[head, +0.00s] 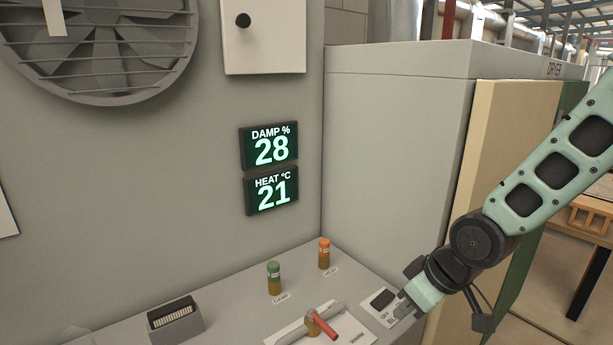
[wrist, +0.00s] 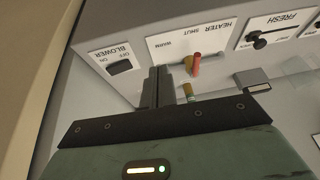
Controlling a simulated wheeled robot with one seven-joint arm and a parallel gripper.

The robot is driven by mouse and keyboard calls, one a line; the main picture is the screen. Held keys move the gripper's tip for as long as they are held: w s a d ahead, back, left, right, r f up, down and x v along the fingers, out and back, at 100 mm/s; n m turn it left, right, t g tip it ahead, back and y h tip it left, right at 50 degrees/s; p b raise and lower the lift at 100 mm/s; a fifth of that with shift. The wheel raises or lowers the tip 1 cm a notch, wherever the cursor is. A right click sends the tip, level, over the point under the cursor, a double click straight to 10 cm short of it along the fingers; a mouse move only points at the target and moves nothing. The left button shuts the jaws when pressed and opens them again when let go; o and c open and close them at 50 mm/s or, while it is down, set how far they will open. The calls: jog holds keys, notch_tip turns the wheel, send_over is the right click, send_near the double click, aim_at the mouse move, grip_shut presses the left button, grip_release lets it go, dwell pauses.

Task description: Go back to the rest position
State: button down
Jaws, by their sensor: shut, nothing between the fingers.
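My gripper (head: 402,308) is at the lower right of the head view, low over the panel beside the blower switch (head: 383,299). In the wrist view my gripper's fingers (wrist: 158,85) are together and empty. The blower switch also shows in the wrist view (wrist: 120,67), to the left of the fingers. The heater valve with its red handle (head: 322,326) is left of my gripper in the head view. In the wrist view the handle (wrist: 196,66) is right of the fingers. I cannot tell whether the fingertips touch the panel.
A green-topped damp post (head: 274,278) and an orange-topped heat post (head: 324,254) stand on the panel. A grey slotted box (head: 174,320) is at left. Displays read damp 28 (head: 270,147) and heat 21 (head: 272,192). The dryer cabinet (head: 395,140) rises behind my arm.

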jog(key=s+a+r+g+h, duration=0.1)
jog(key=s+a+r, duration=0.1)
jog(key=s, duration=0.8)
jog(key=s+a+r+g+h, duration=0.2)
jog(key=s+r, duration=0.3)
jog(key=s, duration=0.5)
jog(key=shift+s+a, duration=0.15)
jog(key=shift+s, duration=0.2)
